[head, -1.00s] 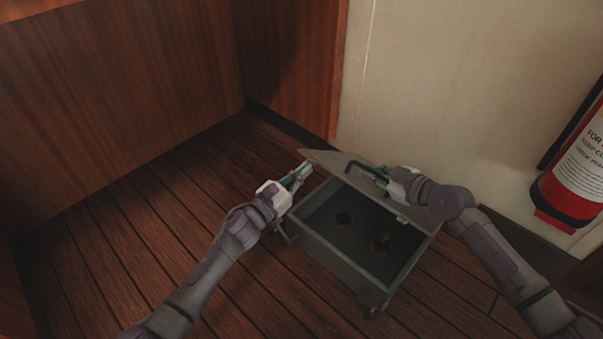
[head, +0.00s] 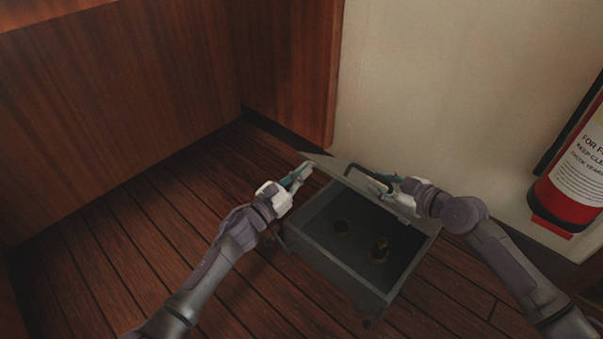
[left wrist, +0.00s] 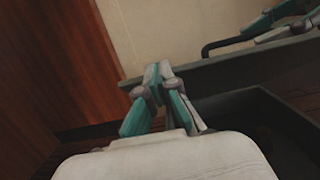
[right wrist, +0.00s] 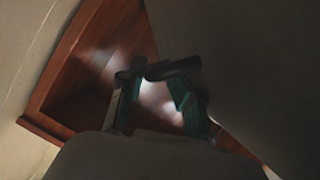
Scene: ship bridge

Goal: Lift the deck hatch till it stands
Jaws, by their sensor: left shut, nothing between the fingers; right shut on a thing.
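The grey deck hatch lid (head: 335,163) is raised at a steep tilt along the far side of its open box-shaped frame (head: 330,262). Its dark bar handle (head: 358,170) is on the lid's face. My right gripper (head: 388,185) is shut on this handle; the right wrist view shows the bar (right wrist: 172,68) between the fingertips, beside the grey lid face (right wrist: 245,60). My left gripper (head: 303,171) is shut and empty near the lid's left end. In the left wrist view its closed fingertips (left wrist: 158,72) overlap the lid's edge (left wrist: 235,64); contact is unclear.
Inside the open frame are two small round brownish fittings (head: 379,249). A pale wall (head: 430,90) rises behind the lid, and wood panels (head: 120,110) stand at the left. A red fire extinguisher (head: 568,200) hangs at the right. Plank floor (head: 110,240) is clear at the left.

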